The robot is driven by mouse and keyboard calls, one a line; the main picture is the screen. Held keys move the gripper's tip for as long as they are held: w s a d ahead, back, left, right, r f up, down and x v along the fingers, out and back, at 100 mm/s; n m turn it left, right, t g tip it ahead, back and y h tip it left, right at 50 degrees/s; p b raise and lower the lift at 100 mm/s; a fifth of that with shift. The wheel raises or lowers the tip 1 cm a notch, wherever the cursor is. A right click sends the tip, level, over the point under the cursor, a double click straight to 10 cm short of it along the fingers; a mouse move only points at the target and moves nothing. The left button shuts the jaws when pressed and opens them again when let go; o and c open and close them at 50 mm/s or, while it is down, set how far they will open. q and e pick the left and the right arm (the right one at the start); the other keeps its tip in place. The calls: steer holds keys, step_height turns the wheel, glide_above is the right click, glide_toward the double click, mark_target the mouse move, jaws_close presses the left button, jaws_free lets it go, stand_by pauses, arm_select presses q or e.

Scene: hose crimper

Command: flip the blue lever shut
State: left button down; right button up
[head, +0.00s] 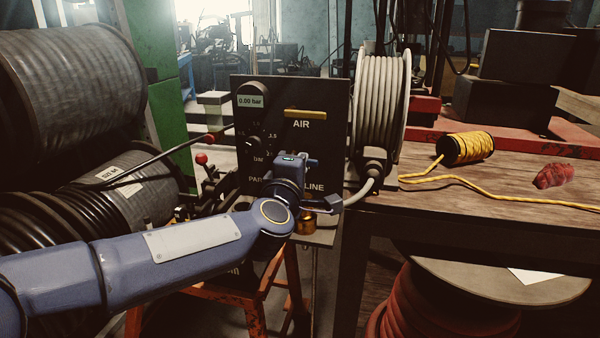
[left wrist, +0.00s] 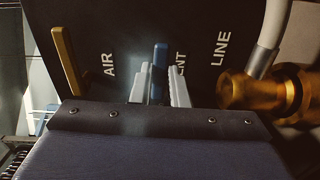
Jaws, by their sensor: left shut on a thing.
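The blue lever (left wrist: 160,57) shows in the left wrist view between the two pale fingers of my left gripper (left wrist: 160,88), which is shut on it. It stands out in front of the dark panel (left wrist: 200,30), beside the partly covered word ending in "NT". In the head view my left gripper (head: 308,172) is at the lower part of the panel (head: 285,95). My wrist hides most of the lever and its label there. My right gripper is not in view.
A yellow handle (head: 305,113) lies level above the AIR label. A gauge (head: 251,101) reads 0.00 bar. A brass fitting (left wrist: 255,92) and pale hose sit by LINE. A hose reel (head: 380,100) stands right of the panel. A red-knobbed lever (head: 201,159) is left.

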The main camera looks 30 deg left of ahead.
arm_select(q)
steer(key=shift+n, duration=0.3)
steer(key=c, duration=1.4)
jaws_free()
steer(key=p+v, duration=0.1)
steer(key=v, duration=0.7)
